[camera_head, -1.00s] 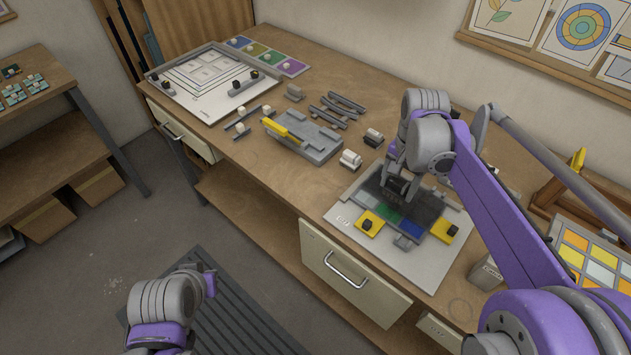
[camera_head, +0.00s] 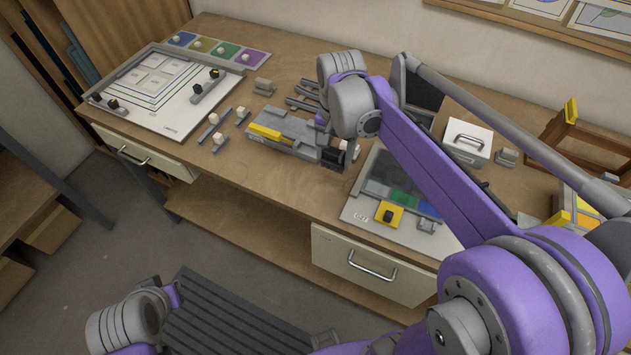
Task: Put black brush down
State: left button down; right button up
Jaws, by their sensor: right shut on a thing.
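My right gripper (camera_head: 335,155) is low over the right end of a grey holder (camera_head: 292,126) on the workbench. It is shut on a dark thing, which I take to be the black brush; the fingers and my arm hide most of it. I cannot tell whether the brush touches the holder. A yellow piece (camera_head: 272,132) lies in the left part of the holder. My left gripper (camera_head: 174,294) is low at the bottom left, away from the bench, and its fingers do not show clearly.
The glass panel board (camera_head: 362,207) with a yellow block (camera_head: 388,214) lies right of the holder. A white drawing board (camera_head: 172,117) is at the left. Small grey-and-white stands (camera_head: 221,142) sit beside the holder. A white box (camera_head: 467,142) stands farther right.

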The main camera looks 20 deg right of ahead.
aim_at(333, 163)
jog(key=shift+w+a+f, duration=0.1)
jog(key=shift+a, duration=0.05)
notch_tip(333, 163, down, 5)
jog(key=shift+f, duration=2.4)
jog(key=shift+f+b, duration=0.1)
jog(key=shift+b, duration=0.2)
jog(key=o, duration=1)
jog(key=shift+f, duration=0.1)
jog(key=o, duration=0.4)
